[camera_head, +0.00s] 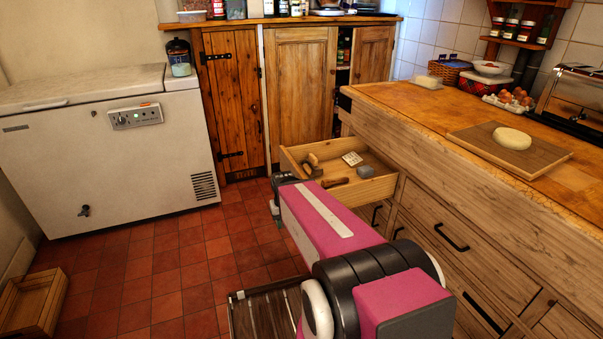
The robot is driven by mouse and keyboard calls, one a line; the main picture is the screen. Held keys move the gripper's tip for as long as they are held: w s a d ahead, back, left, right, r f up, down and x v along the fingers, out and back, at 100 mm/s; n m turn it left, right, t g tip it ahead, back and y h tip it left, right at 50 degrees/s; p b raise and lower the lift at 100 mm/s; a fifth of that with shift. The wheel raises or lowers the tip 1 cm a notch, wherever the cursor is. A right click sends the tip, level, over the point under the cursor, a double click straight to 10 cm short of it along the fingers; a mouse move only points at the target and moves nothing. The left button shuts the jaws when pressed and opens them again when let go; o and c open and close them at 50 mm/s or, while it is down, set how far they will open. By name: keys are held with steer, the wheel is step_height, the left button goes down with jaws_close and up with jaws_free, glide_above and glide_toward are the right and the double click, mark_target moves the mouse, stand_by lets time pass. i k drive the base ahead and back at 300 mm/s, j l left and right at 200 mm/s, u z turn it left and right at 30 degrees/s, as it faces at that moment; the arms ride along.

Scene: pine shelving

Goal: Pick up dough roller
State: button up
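An open wooden drawer (377,189) juts out from the counter and holds several small items. A brown wooden piece with a rounded end (311,166) lies at its left side, and a darker brown piece (335,182) lies near its front. Either could be the dough roller; they are too small to tell. My gripper (275,208) is at the far end of my pink arm, just left of and in front of the drawer, apart from these items. Its fingers are small and partly hidden by the arm, so their opening is unclear.
A pale grid-like item (352,158) and a grey block (365,171) share the drawer. The counter (400,100) bears a board (480,140) with dough (512,138). A white chest freezer (110,150) stands left. A wooden crate (35,300) sits on the floor, which is clear mid-left.

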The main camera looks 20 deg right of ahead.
mark_target(312, 160)
steer(key=j+z, duration=0.1)
steer(key=z, duration=0.85)
steer(key=j+z, duration=0.1)
steer(key=z, duration=0.35)
steer(key=k+z, duration=0.1)
steer(key=z, duration=0.4)
steer(key=j+z, duration=0.1)
steer(key=z, duration=0.35)
steer(key=k+u, duration=0.15)
steer(key=u, duration=0.25)
steer(key=k+u, duration=0.15)
steer(key=u, duration=0.2)
steer(key=k+u, duration=0.15)
steer(key=u, duration=0.25)
steer(key=k+u, duration=0.1)
steer(key=u, duration=0.25)
steer(key=l+u, duration=0.4)
steer(key=l, duration=0.6)
